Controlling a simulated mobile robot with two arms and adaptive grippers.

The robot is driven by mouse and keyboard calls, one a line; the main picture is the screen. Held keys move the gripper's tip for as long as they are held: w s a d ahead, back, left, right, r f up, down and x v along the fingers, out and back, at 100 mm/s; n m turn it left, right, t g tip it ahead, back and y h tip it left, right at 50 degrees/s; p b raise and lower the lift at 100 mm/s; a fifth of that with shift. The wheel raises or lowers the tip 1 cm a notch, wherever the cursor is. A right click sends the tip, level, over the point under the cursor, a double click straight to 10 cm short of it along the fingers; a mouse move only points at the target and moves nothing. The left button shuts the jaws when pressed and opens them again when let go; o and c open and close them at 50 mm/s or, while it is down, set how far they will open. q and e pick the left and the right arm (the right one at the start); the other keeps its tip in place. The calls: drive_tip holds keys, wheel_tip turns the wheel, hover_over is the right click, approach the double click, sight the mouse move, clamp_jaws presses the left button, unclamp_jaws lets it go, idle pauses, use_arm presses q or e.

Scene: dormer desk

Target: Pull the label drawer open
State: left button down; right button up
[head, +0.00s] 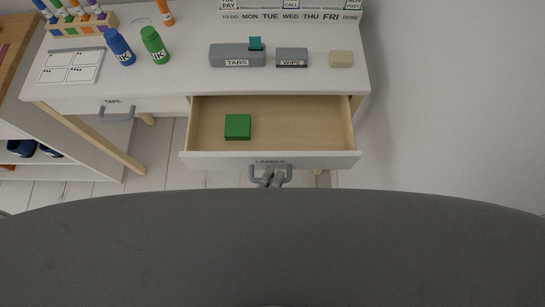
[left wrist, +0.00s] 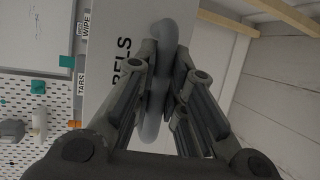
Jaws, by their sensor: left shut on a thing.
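The label drawer (head: 305,160) is pulled well out from under the desk top, and its light wood inside shows. A green block (head: 238,127) lies in it, toward the left. The drawer's grey handle (head: 288,174) is on its front below the word LABELS. My left gripper (head: 269,180) is at this handle, mostly hidden below by my own dark body. In the left wrist view the left gripper's fingers (left wrist: 161,85) are shut around the grey handle (left wrist: 165,38). My right gripper is not in view.
The tape drawer (head: 150,105) at the left is shut. On the white desk (head: 190,75) stand a blue ink bottle (head: 119,47), a green ink bottle (head: 155,45), a TABS holder (head: 237,56), a WIPE eraser (head: 291,57) and a beige block (head: 341,59). A wall is at the right.

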use_arm(q)
drive_tip(key=c, duration=1.5)
unclamp_jaws()
drive_tip(key=shift+o, duration=0.2)
drive_tip(key=v, duration=1.2)
drive_tip(key=shift+f, duration=0.1)
